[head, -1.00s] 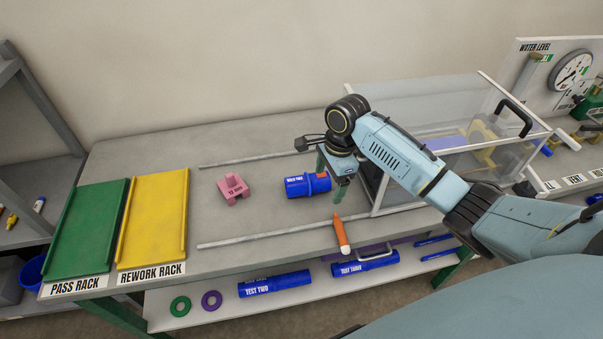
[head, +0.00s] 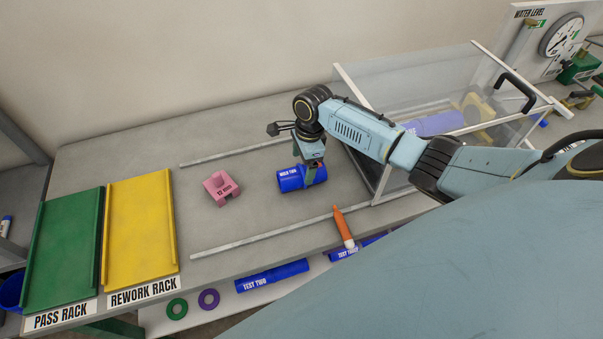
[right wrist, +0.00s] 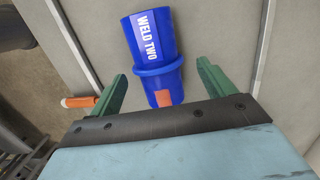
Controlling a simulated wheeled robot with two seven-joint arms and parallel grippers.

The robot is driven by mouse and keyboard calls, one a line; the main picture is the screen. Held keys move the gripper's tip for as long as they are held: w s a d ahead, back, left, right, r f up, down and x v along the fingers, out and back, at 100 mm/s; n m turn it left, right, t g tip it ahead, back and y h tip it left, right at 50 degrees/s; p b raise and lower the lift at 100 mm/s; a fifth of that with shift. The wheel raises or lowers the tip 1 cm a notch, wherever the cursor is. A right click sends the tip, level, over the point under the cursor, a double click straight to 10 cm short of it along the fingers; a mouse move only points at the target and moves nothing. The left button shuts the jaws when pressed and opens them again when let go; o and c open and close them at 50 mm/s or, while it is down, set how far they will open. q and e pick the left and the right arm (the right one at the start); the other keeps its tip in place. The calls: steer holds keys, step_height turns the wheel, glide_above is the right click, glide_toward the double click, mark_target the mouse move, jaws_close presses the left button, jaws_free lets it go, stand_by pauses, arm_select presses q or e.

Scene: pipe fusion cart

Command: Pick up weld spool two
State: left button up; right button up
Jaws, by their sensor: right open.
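Weld spool two (head: 290,180) is a short blue cylinder with a raised collar and a white "WELD TWO" label. It lies on its side on the grey bench between two rails. In the right wrist view the spool (right wrist: 153,50) runs lengthwise away from the gripper, with an orange patch at its near end. My right gripper (head: 312,172) is over the spool's right end in the head view. In the right wrist view its green fingers (right wrist: 160,88) are open, one on each side of the near end, with gaps. My left gripper is not in view.
A pink block marked 12 mm (head: 221,188) stands left of the spool. The clear-walled tank (head: 385,95) is close on the right. Green pass rack (head: 62,250) and yellow rework rack (head: 140,230) are at left.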

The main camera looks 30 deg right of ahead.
mark_target(303, 167)
steer(key=f, duration=0.4)
steer(key=shift+s+a, duration=0.15)
steer(key=shift+a, duration=0.15)
steer(key=shift+f, duration=0.25)
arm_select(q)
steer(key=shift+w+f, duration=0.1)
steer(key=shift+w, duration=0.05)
arm_select(e)
steer(key=c, duration=1.1)
